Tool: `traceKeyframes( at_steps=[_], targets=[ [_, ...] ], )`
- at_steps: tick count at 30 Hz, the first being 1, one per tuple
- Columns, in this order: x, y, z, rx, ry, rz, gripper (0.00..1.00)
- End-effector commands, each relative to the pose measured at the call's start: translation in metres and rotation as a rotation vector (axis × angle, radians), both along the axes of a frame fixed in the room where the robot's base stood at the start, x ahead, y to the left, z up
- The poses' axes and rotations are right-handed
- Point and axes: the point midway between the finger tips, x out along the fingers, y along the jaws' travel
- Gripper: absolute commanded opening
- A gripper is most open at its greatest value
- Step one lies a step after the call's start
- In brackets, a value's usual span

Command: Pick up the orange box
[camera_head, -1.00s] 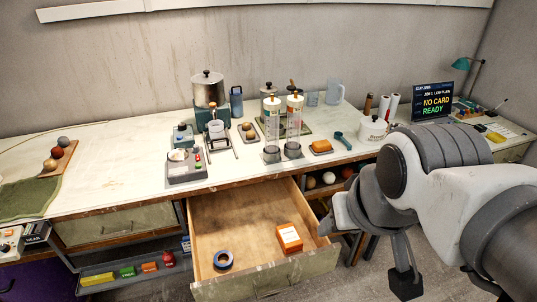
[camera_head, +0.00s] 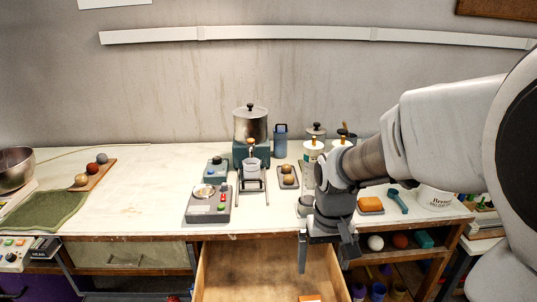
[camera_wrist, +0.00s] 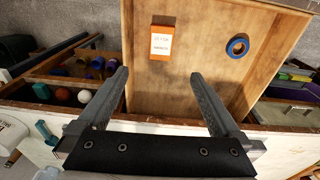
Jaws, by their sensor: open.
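The orange box (camera_wrist: 161,42) lies in the open wooden drawer (camera_wrist: 200,85), with a white label facing up. In the head view only a sliver of the orange box (camera_head: 309,298) shows at the bottom edge. My gripper (camera_wrist: 160,76) is open and empty, its two fingers apart, with the box beyond the fingertips and between their lines in the wrist view. In the head view my gripper (camera_head: 326,258) hangs in front of the table edge, over the drawer, pointing down.
A blue tape roll (camera_wrist: 237,46) lies in the drawer, right of the box. The drawer walls stand around both. Open shelves with balls (camera_head: 376,243) are beside the drawer.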

Motion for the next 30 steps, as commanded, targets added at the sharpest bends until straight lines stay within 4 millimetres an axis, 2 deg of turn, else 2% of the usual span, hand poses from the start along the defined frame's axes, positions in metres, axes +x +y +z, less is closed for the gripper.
traceKeyframes(
  at_steps=[1, 3, 11, 24, 30],
  targets=[
    [0.005, 0.0, -0.016, 0.007, 0.024, 0.0, 1.0],
    [0.009, 0.001, -0.028, 0.013, 0.045, 0.001, 1.0],
    [0.015, 0.002, -0.058, 0.023, 0.074, 0.002, 1.0],
    [0.014, 0.002, -0.148, 0.023, 0.073, 0.002, 1.0],
    [0.015, 0.002, -0.164, 0.022, 0.07, 0.003, 1.0]
  ],
)
